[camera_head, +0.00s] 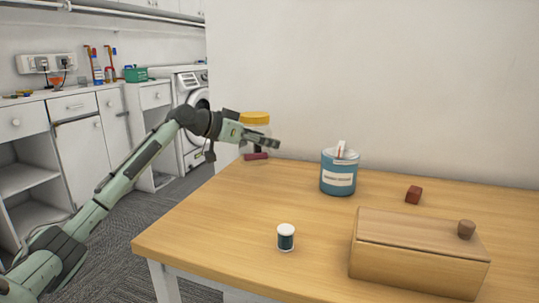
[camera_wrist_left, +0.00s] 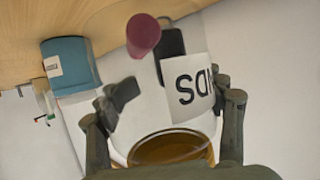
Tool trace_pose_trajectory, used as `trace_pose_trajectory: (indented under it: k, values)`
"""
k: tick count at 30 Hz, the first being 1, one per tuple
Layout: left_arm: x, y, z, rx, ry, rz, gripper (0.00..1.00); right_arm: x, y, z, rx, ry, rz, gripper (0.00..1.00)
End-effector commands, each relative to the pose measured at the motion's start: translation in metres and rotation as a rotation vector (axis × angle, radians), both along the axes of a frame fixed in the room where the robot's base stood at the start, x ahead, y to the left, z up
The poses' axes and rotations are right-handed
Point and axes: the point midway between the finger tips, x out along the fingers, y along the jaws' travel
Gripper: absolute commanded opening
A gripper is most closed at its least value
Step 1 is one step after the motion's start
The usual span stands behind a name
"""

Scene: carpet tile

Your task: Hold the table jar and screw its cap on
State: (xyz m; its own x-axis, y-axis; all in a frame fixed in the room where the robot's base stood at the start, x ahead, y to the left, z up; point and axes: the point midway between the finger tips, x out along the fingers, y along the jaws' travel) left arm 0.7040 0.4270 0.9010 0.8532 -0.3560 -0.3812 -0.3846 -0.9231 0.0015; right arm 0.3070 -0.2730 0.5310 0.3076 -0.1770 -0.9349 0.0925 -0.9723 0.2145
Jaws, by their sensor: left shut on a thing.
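A pale jar with a yellow top (camera_head: 256,118) is at the table's back left corner. My left gripper (camera_head: 262,141) is shut on this jar and hides part of its body. In the left wrist view the jar body (camera_wrist_left: 150,108) sits between my two fingers (camera_wrist_left: 168,97), with a white label with dark letters and the yellow-brown ring of its top (camera_wrist_left: 172,148) at the bottom of the picture. I cannot tell whether the jar touches the table, or how tightly the top sits. My right gripper is not in view.
A blue canister (camera_head: 339,178) stands right of the jar. A small white-capped jar (camera_head: 286,238) stands near the front. A wooden box (camera_head: 418,255) with a brown piece (camera_head: 466,229) on it is at right.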

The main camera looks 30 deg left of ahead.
Motion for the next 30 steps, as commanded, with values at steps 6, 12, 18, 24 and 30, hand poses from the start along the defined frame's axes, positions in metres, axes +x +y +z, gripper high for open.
trace_pose_trajectory:
  k: [6,12,18,24,30]
  values:
    - [0.010,-0.006,-0.005,0.000,-0.003,0.001,0.00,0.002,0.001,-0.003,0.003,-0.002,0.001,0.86]
    - [0.009,-0.006,-0.005,0.001,-0.002,0.001,0.00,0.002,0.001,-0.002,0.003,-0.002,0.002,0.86]
    - [0.009,-0.006,-0.022,0.001,0.002,0.001,0.00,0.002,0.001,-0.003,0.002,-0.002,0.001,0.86]
    - [0.009,-0.005,-0.046,0.001,-0.002,0.001,0.00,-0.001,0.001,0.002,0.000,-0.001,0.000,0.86]
    - [0.009,-0.006,-0.045,0.002,-0.003,0.001,0.00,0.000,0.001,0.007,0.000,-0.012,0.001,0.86]
